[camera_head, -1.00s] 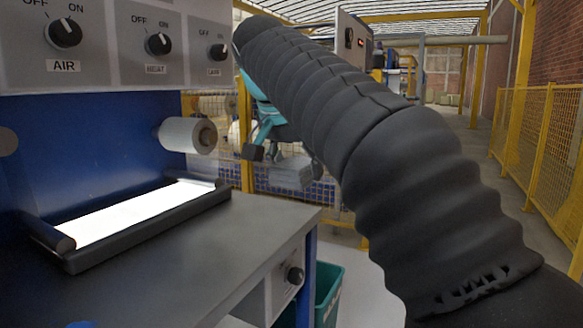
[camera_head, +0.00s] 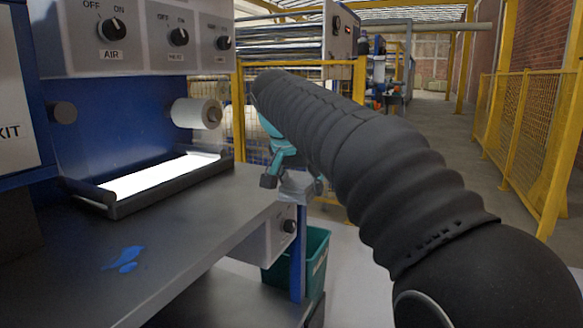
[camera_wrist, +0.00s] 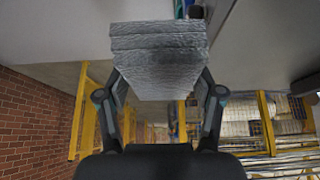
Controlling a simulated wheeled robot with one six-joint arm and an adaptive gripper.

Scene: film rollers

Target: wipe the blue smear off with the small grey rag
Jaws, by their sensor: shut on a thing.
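The blue smear (camera_head: 124,260) lies on the grey bench top (camera_head: 190,225), towards its front left in the head view. My gripper (camera_head: 288,182) is beyond the bench's right edge in that view, apart from the smear. It is shut on the small grey rag (camera_wrist: 160,55), which shows as a folded, layered block between the two fingers in the wrist view. In the head view the rag (camera_head: 298,185) is partly hidden by the gripper, and my arm covers part of the scene behind.
A lit white panel (camera_head: 160,177) in a dark frame and a white roll (camera_head: 196,113) stand at the bench's back. Knobs (camera_head: 112,29) sit above. A green bin (camera_head: 312,262) stands beside the bench. Yellow fencing (camera_head: 520,130) runs at right, with open floor before it.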

